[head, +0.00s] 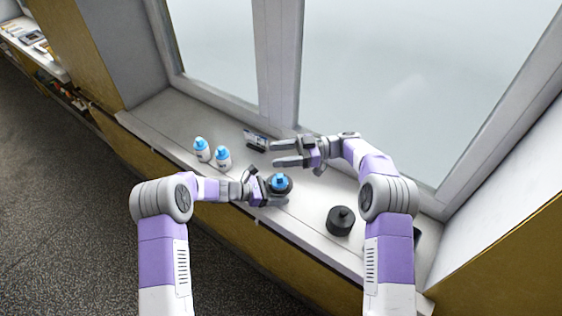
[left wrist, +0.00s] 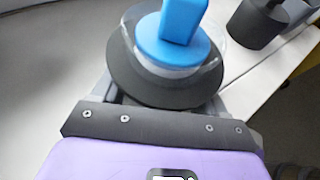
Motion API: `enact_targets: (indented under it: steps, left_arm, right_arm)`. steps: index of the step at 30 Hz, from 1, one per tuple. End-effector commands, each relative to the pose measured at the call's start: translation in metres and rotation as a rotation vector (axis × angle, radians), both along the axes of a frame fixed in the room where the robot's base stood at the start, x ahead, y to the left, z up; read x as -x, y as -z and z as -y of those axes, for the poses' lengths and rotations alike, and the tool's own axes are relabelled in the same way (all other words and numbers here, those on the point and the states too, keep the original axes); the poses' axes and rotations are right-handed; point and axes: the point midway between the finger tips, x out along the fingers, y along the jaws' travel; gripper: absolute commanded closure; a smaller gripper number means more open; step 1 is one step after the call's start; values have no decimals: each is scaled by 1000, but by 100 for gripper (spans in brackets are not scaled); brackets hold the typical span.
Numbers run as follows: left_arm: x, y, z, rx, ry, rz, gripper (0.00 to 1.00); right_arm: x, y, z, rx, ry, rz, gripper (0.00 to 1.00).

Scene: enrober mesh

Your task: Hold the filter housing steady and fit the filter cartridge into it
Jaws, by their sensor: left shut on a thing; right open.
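The filter housing (head: 270,190) is a dark round body with a clear rim, upright on the sill at the middle in the head view; its dark flange (left wrist: 140,85) shows in the left wrist view. My left gripper (head: 276,198) is shut on it from the left. The blue filter cartridge (head: 279,181), a disc with a block-shaped handle (left wrist: 183,20), sits inside the clear rim; its lower part is hidden, so I cannot tell how deep it sits. My right gripper (head: 274,154) is open and empty, just behind the housing and apart from the cartridge.
A black cylinder with a knob (head: 340,221) stands to the right on the white sill. Two white bottles with blue caps (head: 202,149) (head: 223,157) stand at the left. A small dark-and-light object (head: 255,140) lies near the window, close to my right fingertips.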

Motion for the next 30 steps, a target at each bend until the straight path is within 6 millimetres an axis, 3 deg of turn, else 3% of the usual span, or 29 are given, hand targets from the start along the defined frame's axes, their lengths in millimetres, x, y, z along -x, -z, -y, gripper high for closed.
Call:
enact_targets:
  steps: [6, 19, 20, 21, 24, 30]
  left_arm:
    - [0, 0, 0, 1, 0, 0, 58]
    - [0, 0, 0, 1, 0, 0, 58]
    - [0, 0, 0, 1, 0, 0, 23]
    - [0, 0, 0, 1, 0, 0, 17]
    - [0, 0, 0, 1, 0, 0, 1]
    - [0, 0, 0, 0, 0, 0, 0]
  right_arm:
    - [0, -23, 0, 0, -1, 0, 43]
    - [0, -24, 0, 0, 0, -1, 43]
    - [0, -24, 0, 0, 0, -1, 43]
    - [0, -24, 0, 0, 0, -1, 43]
    - [0, -24, 0, 0, 0, -1, 43]
    - [0, -24, 0, 0, 0, -1, 43]
